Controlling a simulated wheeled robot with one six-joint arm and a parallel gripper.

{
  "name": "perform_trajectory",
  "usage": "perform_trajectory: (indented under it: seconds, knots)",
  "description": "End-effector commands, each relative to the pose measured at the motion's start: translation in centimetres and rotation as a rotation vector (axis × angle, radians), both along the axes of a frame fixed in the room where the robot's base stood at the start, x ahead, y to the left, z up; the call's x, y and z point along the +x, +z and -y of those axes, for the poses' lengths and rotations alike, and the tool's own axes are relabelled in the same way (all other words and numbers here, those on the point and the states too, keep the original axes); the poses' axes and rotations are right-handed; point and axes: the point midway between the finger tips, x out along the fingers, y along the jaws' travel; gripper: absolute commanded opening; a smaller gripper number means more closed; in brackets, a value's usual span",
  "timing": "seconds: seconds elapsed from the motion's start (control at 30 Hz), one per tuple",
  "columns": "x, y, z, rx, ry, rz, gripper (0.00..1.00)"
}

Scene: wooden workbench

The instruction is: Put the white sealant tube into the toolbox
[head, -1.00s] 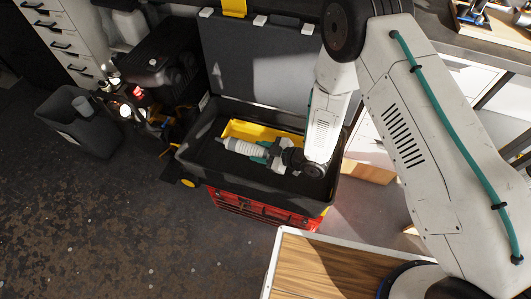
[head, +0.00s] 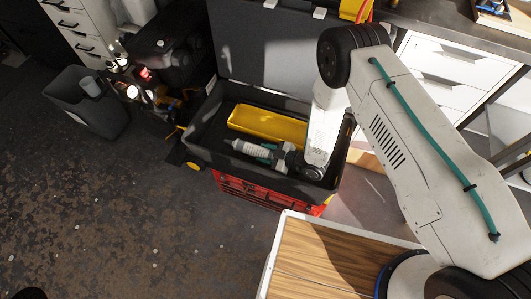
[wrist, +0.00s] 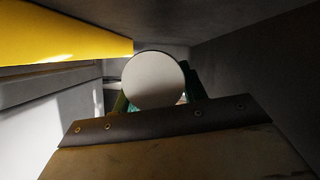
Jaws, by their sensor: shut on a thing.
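The white sealant tube (head: 252,149) lies roughly level inside the open toolbox (head: 201,122), its nozzle pointing left. In the wrist view its round pale end (wrist: 153,80) faces the camera. My gripper (head: 270,151) is inside the toolbox, shut on the tube near its right end, with teal fingers at its sides. The tube is in front of a yellow tray (head: 268,122), nearer the toolbox's front wall. Whether the tube touches the toolbox floor cannot be told.
The toolbox has a dark upper bin with its lid (head: 265,60) raised behind, and a red lower part (head: 262,190). A grey bin (head: 88,102) stands to the left. A wooden-topped surface (head: 320,262) is in front. The yellow tray also shows in the wrist view (wrist: 60,38).

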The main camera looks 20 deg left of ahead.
Motion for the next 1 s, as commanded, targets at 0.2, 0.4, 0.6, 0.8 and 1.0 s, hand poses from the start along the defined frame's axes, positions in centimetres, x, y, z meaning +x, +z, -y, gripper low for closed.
perform_trajectory:
  seconds: [0.2, 0.4, 0.6, 0.8, 1.0]
  knots:
    - [0.0, -0.3, 0.0, 0.001, 0.000, 0.000, 0.07]
    - [0.0, -0.9, 0.0, 0.001, 0.000, 0.000, 0.07]
    - [0.0, -1.2, 0.0, -0.001, 0.000, 0.000, 0.47]
    - [0.0, -1.2, 0.0, -0.001, 0.000, 0.000, 0.64]
    - [0.0, -0.9, 0.0, 0.000, 0.000, 0.000, 0.64]
